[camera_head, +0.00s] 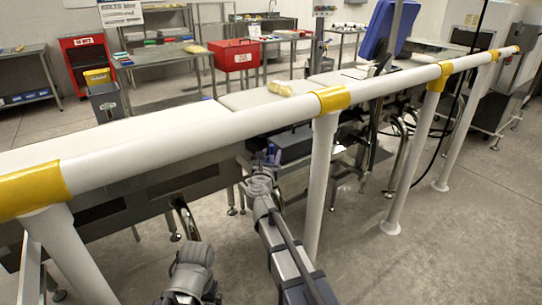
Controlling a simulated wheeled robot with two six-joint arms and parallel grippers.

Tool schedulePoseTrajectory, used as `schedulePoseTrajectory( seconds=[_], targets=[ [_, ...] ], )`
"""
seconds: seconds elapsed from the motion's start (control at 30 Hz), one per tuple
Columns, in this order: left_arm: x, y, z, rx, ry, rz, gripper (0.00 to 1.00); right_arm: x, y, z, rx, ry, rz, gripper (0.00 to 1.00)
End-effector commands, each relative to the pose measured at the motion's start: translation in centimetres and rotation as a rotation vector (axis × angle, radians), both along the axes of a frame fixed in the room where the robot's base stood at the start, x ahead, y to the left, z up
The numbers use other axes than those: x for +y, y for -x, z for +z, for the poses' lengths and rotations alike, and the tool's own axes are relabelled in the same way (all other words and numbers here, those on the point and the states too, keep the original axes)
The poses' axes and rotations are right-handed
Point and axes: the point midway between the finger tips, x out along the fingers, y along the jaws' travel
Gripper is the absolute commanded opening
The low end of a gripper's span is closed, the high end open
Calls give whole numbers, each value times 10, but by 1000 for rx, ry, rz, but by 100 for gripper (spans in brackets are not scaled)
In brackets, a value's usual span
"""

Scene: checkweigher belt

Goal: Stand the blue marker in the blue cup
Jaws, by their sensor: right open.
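I cannot make out a blue marker or a blue cup in the head view. My right gripper (269,156) is small and partly lost against the dark parts below the belt. It is open, just on the near side of the conveyor, close under the white rail. I see nothing between its fingers. Part of my left arm shows at the bottom, but its gripper does not show.
A white guard rail (200,135) with yellow joints crosses the view in front of the conveyor belt (240,98). A pale yellow bag (292,88) lies on the belt. A blue panel (388,30) stands beyond. Red cabinets and work tables fill the back.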

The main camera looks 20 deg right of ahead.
Motion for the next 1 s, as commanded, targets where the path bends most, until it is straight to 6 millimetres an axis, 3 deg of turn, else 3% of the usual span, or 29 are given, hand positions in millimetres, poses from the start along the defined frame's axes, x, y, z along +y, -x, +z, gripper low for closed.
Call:
schedulePoseTrajectory(
  seconds=[0.17,0.6,0.8,1.0],
  targets=[
    [0,0,3,0,1,0,99,6,14,3,0,0,1,50],
    [0,0,3,0,1,0,99,41,91,3,0,0,2,50],
    [0,0,3,0,1,0,99,49,106,3,0,0,1,50],
    [0,0,3,0,1,0,99,51,109,3,0,0,0,50]
  ],
)
